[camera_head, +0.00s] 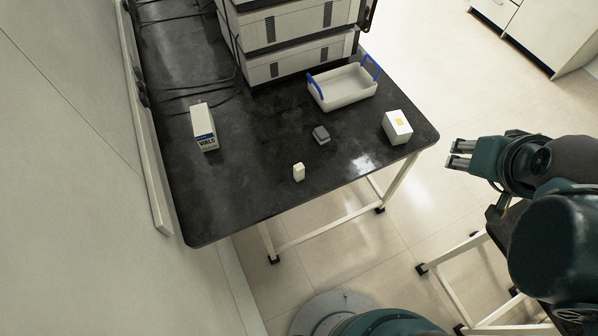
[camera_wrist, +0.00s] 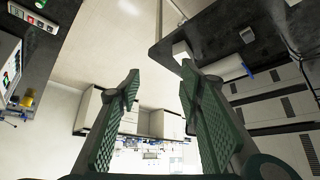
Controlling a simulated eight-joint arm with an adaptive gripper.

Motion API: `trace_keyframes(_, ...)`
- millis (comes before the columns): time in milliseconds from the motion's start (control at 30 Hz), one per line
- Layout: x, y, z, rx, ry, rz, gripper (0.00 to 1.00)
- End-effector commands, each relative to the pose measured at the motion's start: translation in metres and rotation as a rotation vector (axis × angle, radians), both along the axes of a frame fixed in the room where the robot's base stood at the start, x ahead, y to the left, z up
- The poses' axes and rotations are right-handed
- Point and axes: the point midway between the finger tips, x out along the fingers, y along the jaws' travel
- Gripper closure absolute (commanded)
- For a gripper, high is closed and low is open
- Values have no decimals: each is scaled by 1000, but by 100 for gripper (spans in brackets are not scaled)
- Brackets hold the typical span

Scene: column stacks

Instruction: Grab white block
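A small white block (camera_head: 299,172) stands on the black table (camera_head: 240,190), near its front edge. I cannot make it out in the wrist view. My gripper (camera_head: 460,154) is off the table's right side, well apart from both. Its two fingers are spread with nothing between them, as the wrist view also shows (camera_wrist: 160,84).
A white tray with blue handles (camera_head: 345,88), a small grey block (camera_head: 321,135) and a VIALS box (camera_head: 204,127) are on the table. Stacked white machines (camera_head: 290,35) fill the back. Cables lie at the back left. The front left tabletop is clear.

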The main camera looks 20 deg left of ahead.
Motion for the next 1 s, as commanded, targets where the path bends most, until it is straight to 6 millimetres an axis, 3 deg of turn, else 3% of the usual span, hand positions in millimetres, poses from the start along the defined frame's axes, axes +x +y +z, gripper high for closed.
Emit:
trace_keyframes(367,10,15,-5,-4,28,40,63)
trace_keyframes(1000,54,102,-42,-38,177,247,63)
